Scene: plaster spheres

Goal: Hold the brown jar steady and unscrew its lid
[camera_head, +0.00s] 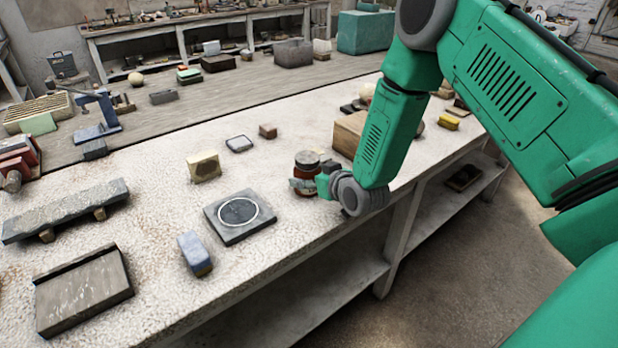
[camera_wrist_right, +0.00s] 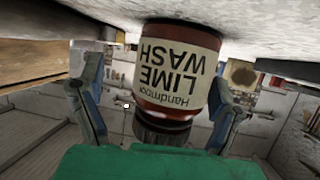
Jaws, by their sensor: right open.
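The brown jar (camera_head: 306,172) stands upright on the pale bench, with a dark grey lid (camera_head: 307,158) on top. In the right wrist view the jar (camera_wrist_right: 178,75) appears upside down. Its cream label reads "LIME WASH", and the dark ribbed lid (camera_wrist_right: 162,128) is at the lower end. My right gripper (camera_head: 304,186) is at the jar in the head view. In the wrist view its open fingers (camera_wrist_right: 165,70) stand on either side of the jar, with visible gaps. My left gripper is not in view.
A wooden block (camera_head: 349,133) stands close behind my right forearm. A dark square plate with a ring (camera_head: 218,226) and a blue-brown block (camera_head: 196,254) lie to the left. The bench's front edge (camera_head: 290,246) runs near the jar. Bare bench lies between plate and jar.

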